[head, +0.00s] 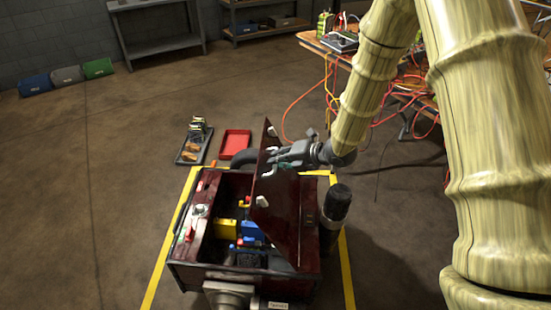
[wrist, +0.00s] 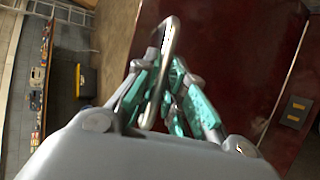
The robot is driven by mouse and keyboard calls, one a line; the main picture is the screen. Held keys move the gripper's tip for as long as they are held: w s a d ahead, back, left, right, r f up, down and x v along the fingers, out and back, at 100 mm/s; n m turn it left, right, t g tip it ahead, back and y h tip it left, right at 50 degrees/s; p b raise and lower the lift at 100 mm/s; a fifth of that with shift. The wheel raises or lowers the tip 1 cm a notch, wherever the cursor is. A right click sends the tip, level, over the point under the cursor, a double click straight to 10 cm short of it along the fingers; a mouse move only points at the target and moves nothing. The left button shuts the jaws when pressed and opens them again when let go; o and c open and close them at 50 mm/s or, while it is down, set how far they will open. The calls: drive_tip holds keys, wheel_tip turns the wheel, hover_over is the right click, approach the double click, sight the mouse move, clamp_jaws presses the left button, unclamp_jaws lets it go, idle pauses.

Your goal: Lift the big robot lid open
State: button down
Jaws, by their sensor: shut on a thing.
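The big robot (head: 290,262) is a dark red, box-shaped body on the floor, and its inside shows from above. Its dark red lid (head: 283,205) stands steeply raised along the right side of the opening. In the wrist view the lid (wrist: 235,50) fills the right half as a glossy red panel. My gripper (head: 279,154) is at the lid's upper far part. In the wrist view its teal-padded fingers (wrist: 163,82) are shut around the curved metal handle (wrist: 170,38) on the lid. The exact finger contact is partly hidden.
Inside the body are a yellow block (head: 226,228) and a blue block (head: 252,231). A red tray (head: 235,144) and a dark tray with small parts (head: 193,150) lie beyond. Yellow floor tape (head: 158,268) surrounds the robot. A cable-covered table (head: 313,42) stands at back right.

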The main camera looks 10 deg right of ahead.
drive_tip(key=shift+w+a+f, duration=0.1)
drive_tip(key=shift+a, duration=0.25)
drive_tip(key=c, duration=1.5)
unclamp_jaws()
drive_tip(key=shift+d, duration=0.1)
drive_tip(key=shift+v, duration=6)
drive_tip(key=shift+s+d+r+p, duration=0.55)
drive_tip(key=shift+s+d, duration=0.7)
drive_tip(key=shift+d, duration=0.3)
drive_tip(key=shift+s+d+r+p, duration=0.45)
drive_tip(key=shift+s+d+p, duration=0.2)
drive_tip(key=shift+s+d, duration=0.75)
drive_tip(key=shift+s+d+r+p, duration=0.55)
drive_tip(key=shift+s+d, duration=0.55)
drive_tip(key=shift+d, duration=0.6)
